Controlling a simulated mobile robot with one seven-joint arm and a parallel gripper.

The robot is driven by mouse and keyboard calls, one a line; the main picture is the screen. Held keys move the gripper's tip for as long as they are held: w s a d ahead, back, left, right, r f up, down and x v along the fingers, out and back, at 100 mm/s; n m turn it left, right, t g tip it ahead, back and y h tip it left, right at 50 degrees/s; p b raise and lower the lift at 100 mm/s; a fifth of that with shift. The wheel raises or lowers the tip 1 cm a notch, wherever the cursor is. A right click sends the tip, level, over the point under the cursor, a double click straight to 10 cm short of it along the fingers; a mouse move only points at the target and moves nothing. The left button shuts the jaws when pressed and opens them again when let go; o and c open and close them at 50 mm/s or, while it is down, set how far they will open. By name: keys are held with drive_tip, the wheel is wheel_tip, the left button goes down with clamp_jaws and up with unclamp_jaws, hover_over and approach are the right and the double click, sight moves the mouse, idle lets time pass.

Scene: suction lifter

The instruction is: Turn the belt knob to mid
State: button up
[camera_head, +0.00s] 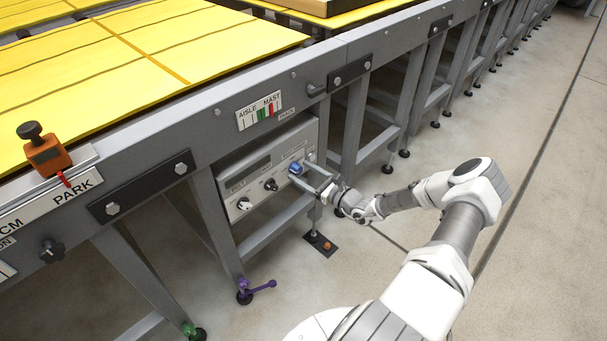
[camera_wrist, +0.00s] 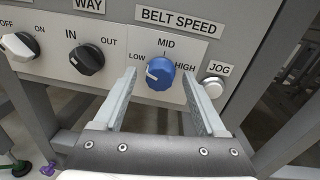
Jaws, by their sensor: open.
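The blue belt knob (camera_wrist: 159,72) sits under the BELT SPEED label (camera_wrist: 179,22), with LOW to its left, MID above and HIGH to its right. Its white pointer mark lies on the left side of the knob, toward LOW. The knob also shows in the head view (camera_head: 295,168) on the grey control panel. My gripper (camera_wrist: 158,78) is open, one fingertip left and one right of the knob, with gaps on both sides. My gripper (camera_head: 304,179) is close to the panel in the head view. Whether the tips reach around the knob in depth is hard to tell.
A black IN/OUT knob (camera_wrist: 87,60) is left of the blue knob, and a white JOG button (camera_wrist: 213,87) is close to the right finger. A steel frame leg (camera_head: 356,120) stands right of the panel. The floor (camera_head: 540,200) on the right is clear.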

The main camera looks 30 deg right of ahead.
clamp_jaws()
idle(0.3)
drive_tip(key=m+p, duration=0.1)
drive_tip(key=m, duration=0.2)
drive_tip(key=shift+m, duration=0.3)
drive_tip(key=m, duration=0.3)
drive_tip(key=shift+f+m+t, duration=0.1)
drive_tip(key=shift+m+t, duration=0.2)
drive_tip(key=shift+m, duration=0.1)
drive_tip(key=m, duration=0.6)
drive_tip(key=shift+d+f+m+h+p, duration=0.1)
drive_tip(key=shift+m+h+p, duration=0.2)
drive_tip(key=shift+h+p, duration=0.1)
